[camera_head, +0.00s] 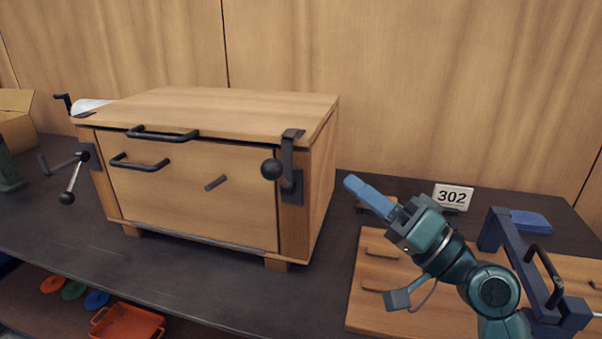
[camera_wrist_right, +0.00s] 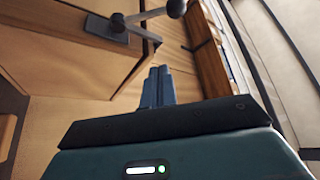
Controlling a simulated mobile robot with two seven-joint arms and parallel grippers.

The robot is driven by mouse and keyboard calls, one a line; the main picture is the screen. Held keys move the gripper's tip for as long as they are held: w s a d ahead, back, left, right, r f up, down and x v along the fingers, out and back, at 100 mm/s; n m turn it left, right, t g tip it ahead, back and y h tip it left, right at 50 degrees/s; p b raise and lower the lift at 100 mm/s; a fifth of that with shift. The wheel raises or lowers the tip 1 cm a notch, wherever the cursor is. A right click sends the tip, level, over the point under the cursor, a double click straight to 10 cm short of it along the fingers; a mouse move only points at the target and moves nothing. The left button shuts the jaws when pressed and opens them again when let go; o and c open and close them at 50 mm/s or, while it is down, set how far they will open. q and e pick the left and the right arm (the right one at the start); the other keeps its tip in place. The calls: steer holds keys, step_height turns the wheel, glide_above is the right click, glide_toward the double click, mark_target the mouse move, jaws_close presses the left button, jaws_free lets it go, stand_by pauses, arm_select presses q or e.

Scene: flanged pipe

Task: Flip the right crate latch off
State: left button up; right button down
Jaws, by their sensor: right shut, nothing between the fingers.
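The wooden crate (camera_head: 190,205) stands on the dark bench with its lid down. Its right latch (camera_head: 290,165) is a dark metal strap on the right front corner post, its top end reaching over the lid edge, with a black ball knob (camera_head: 271,169) on its lever. In the right wrist view the latch (camera_wrist_right: 118,30) and knob (camera_wrist_right: 176,8) show at the top, beyond the fingers. My right gripper (camera_head: 350,182) is shut and empty, to the right of the crate and apart from the latch. Its closed blue fingers (camera_wrist_right: 157,85) point towards the crate side. My left gripper is out of view.
The left latch (camera_head: 82,158) has its lever swung outward, ball knob low. Dark handles (camera_head: 140,163) sit on the crate's lid and front. A wooden board (camera_head: 375,270), a "302" sign (camera_head: 453,197) and a dark-blue frame (camera_head: 520,265) lie right. An orange bin (camera_head: 128,322) is below.

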mark_target(280, 178)
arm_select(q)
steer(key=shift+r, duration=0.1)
arm_select(e)
steer(key=shift+r, duration=0.2)
